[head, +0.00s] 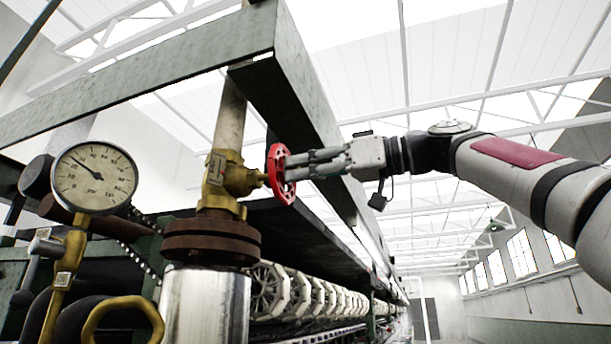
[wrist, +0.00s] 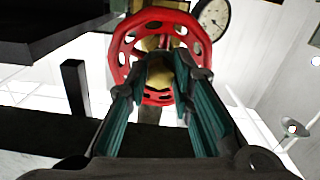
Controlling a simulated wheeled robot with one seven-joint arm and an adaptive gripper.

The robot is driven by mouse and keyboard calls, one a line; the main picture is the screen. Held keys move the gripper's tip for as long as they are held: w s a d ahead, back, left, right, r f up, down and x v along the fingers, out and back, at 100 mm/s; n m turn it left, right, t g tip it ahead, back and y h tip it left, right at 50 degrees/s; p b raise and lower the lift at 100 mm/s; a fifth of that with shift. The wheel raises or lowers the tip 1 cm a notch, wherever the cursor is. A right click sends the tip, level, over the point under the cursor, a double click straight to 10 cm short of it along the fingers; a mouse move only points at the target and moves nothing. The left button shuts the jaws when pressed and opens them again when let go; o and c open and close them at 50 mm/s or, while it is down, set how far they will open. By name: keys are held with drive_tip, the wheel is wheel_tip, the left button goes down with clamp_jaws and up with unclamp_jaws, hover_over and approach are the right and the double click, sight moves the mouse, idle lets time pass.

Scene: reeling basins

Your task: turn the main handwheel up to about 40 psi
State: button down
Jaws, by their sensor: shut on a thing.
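The red handwheel (head: 280,176) sits on the side of a brass valve (head: 226,180), on a vertical pipe. My gripper (head: 292,168) reaches it from the right, with its fingertips at the wheel's face. In the wrist view the red wheel (wrist: 126,68) fills the top middle, and my gripper (wrist: 160,75) is shut on it, its two fingers overlapping the wheel around the hub. The exact contact is partly hidden by the fingers. The round pressure gauge (head: 96,192) is at the left, marked psi, its needle pointing up and left; it also shows in the wrist view (wrist: 213,18).
A green steel beam frame (head: 140,74) runs above and behind the wheel, close to my gripper. A rusty flange (head: 210,240) and a shiny cylinder (head: 205,305) stand below the valve. A row of white reels (head: 300,290) recedes behind. Open room lies at right.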

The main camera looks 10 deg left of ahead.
drive_tip(key=n+b, duration=0.1)
drive_tip(key=n, duration=2.5)
drive_tip(key=shift+f, duration=0.1)
drive_tip(key=c, duration=1.5)
unclamp_jaws()
drive_tip(key=shift+d, duration=0.1)
drive_tip(key=d, duration=0.2)
drive_tip(key=d+b, duration=0.1)
drive_tip(key=d, duration=0.1)
drive_tip(key=s+d, duration=0.1)
drive_tip(key=d, duration=0.1)
drive_tip(key=shift+d, duration=0.35)
